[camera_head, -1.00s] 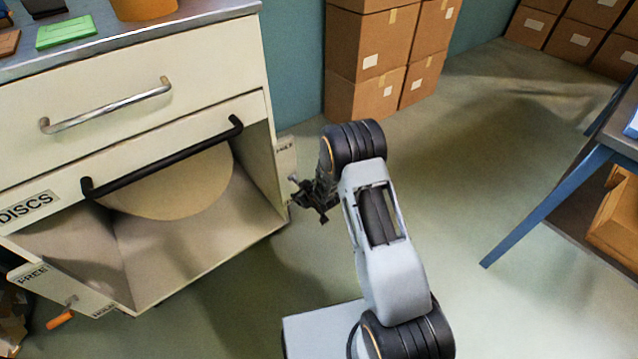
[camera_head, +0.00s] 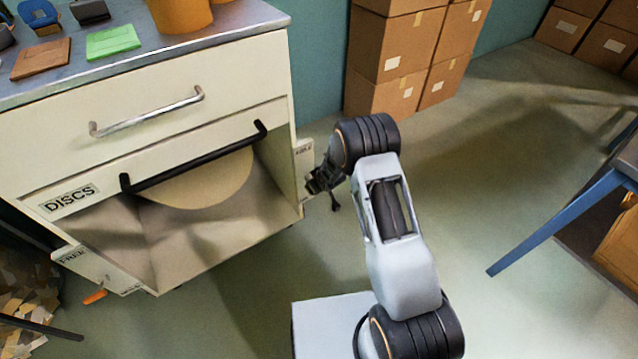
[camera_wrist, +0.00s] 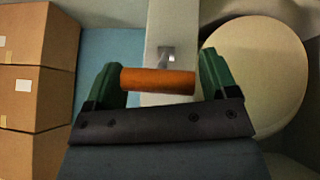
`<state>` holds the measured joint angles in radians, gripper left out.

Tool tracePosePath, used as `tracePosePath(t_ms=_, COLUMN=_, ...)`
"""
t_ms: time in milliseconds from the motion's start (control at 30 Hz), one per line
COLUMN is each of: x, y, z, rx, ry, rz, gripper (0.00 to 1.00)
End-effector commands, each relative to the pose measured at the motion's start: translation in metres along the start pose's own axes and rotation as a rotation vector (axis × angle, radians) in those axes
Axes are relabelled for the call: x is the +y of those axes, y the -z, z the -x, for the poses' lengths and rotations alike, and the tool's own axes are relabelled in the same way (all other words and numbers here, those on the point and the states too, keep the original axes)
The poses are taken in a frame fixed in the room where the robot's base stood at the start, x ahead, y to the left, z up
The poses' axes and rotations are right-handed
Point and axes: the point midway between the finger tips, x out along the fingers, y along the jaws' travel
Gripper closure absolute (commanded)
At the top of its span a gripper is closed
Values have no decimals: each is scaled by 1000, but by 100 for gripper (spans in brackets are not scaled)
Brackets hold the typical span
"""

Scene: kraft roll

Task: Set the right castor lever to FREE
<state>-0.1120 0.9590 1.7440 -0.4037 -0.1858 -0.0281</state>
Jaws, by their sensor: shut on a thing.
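The right castor lever has an orange grip (camera_wrist: 158,81) on a short metal stem (camera_wrist: 167,55), in front of a pale plate (camera_wrist: 160,98) in the wrist view. My gripper (camera_wrist: 160,78) is shut on this grip, with a green finger at each end of it. In the head view my gripper (camera_head: 322,186) is at the lower right side of the cream cabinet, just below a small lettered plate (camera_head: 303,150). The right lever is hidden behind my gripper there, and the plate's lettering is too small to read surely.
The cabinet's left side has a similar plate (camera_head: 97,270) with an orange-gripped lever (camera_head: 95,297). A DISCS drawer front with a black handle (camera_head: 195,158) is above the open bay. Cardboard boxes (camera_head: 400,60) stand behind; a blue-legged table (camera_head: 560,220) is right. Floor between is clear.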

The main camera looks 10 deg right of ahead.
Motion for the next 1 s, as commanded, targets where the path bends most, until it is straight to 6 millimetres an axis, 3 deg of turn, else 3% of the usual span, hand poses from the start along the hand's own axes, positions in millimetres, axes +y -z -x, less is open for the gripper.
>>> tracePosePath(t_ms=667, x=-2, y=7, z=1, rx=17, ry=1, rz=6, gripper=64)
tracePosePath(t_ms=700, x=-2, y=7, z=1, rx=17, ry=0, rz=6, gripper=17)
tracePosePath(t_ms=867, x=1, y=4, z=0, rx=11, ry=-2, rz=1, gripper=2)
tracePosePath(t_ms=1000, x=3, y=2, z=0, rx=8, ry=-4, rz=-2, gripper=0)
